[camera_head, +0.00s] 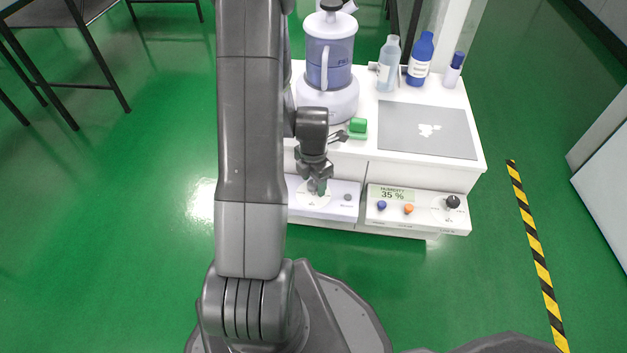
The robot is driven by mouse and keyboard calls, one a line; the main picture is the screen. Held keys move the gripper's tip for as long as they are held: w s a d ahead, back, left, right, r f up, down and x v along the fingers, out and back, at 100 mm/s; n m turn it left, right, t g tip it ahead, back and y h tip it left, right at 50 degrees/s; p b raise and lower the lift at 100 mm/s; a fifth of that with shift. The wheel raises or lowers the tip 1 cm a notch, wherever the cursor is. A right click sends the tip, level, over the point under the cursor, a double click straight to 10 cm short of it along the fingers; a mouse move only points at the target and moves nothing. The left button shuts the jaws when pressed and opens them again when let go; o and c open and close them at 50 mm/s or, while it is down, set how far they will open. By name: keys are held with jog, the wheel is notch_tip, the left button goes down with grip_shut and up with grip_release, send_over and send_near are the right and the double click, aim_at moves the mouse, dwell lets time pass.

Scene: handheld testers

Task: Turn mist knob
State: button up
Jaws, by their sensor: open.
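My gripper (317,185) points down over the left control panel (347,207) on the front of a white cabinet. It is open, with its fingertips at a round white dial (306,199). The fingers hide the dial's middle, so I cannot tell whether they touch a knob there. A small grey button (347,197) sits to the right of the dial. The right panel (377,219) has a display (391,194) reading "HUMIDITY 35 %", a blue knob (381,205), an orange knob (408,209) and a black knob (453,201) on a pale dial. Which one is labelled mist is not readable.
On the cabinet top stand a white humidifier-like device (328,60), a pale bottle (388,63), a blue bottle (420,58), a small blue-capped bottle (453,71), a green block (358,126) and a grey mat (405,140). Green floor (120,230) lies open at left.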

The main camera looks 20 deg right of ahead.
jog(key=c, duration=1)
jog(key=shift+m, duration=0.3)
jog(key=m, duration=0.3)
jog(key=shift+m, duration=0.4)
jog(key=m, duration=0.4)
jog(key=shift+m+p, duration=0.3)
jog(key=m, duration=0.8)
jog(key=shift+m, duration=0.5)
